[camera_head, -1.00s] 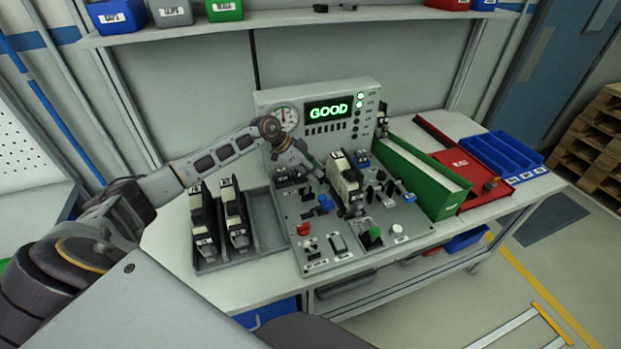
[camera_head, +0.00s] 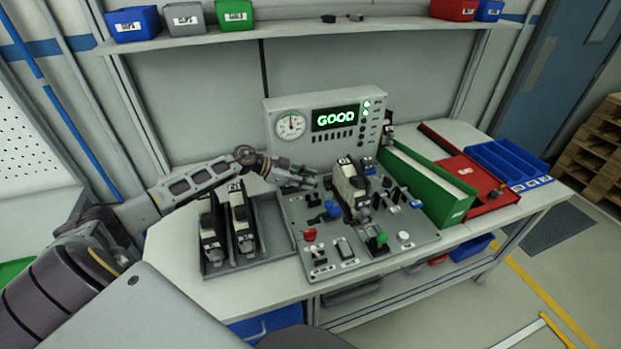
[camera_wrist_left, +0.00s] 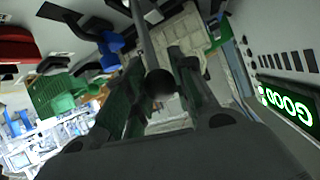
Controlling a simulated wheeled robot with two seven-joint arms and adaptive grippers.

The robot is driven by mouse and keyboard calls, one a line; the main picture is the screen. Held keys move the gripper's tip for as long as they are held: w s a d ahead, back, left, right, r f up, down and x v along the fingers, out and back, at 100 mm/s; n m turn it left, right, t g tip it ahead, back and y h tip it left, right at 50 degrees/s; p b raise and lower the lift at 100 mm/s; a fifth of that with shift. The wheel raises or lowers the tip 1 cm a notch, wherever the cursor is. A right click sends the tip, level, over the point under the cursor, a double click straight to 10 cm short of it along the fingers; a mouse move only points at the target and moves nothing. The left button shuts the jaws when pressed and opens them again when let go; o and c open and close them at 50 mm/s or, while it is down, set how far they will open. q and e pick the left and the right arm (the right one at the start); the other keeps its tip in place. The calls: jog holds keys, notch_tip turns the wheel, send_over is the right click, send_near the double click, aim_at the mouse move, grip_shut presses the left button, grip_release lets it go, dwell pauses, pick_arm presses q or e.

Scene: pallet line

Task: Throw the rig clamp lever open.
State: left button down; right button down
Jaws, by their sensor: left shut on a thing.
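The rig (camera_head: 291,220) is a grey plate on the bench with several switches, knobs and clamps. A beige and black unit (camera_head: 348,187) stands upright in its middle. My left gripper (camera_head: 314,183) reaches in from the left, nearly level, just left of that unit. In the left wrist view a dark rod with a round black knob, the clamp lever (camera_wrist_left: 158,83), lies between the fingers of my left gripper (camera_wrist_left: 157,98), which is shut on it. In the head view the lever is too small and covered to make out. My right gripper is not in view.
Behind the rig stands a tester panel (camera_head: 285,106) with a gauge and a green GOOD display. A grey tray (camera_head: 270,205) with two dark units is at left. A green box (camera_head: 452,207), a red tray (camera_head: 497,200) and a blue bin (camera_head: 541,166) stand at right.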

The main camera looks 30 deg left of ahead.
pick_arm(q)
jog(key=shift+s+a, duration=0.15)
jog(key=shift+a, duration=0.05)
jog(key=s+p, duration=0.1)
jog(key=a+p, duration=0.1)
jog(key=shift+s+a+f+p, duration=0.2)
jog(key=shift+s+f+p, duration=0.1)
jog(key=shift+s+f, duration=0.1)
jog(key=shift+f, duration=0.15)
jog(key=c, duration=1.1)
grip_release()
jog(key=shift+s+a, duration=0.1)
jog(key=shift+c, duration=0.2)
jog(key=v, duration=1)
jog(key=shift+s+a, duration=0.25)
jog(key=shift+a, duration=0.05)
jog(key=shift+s, duration=0.1)
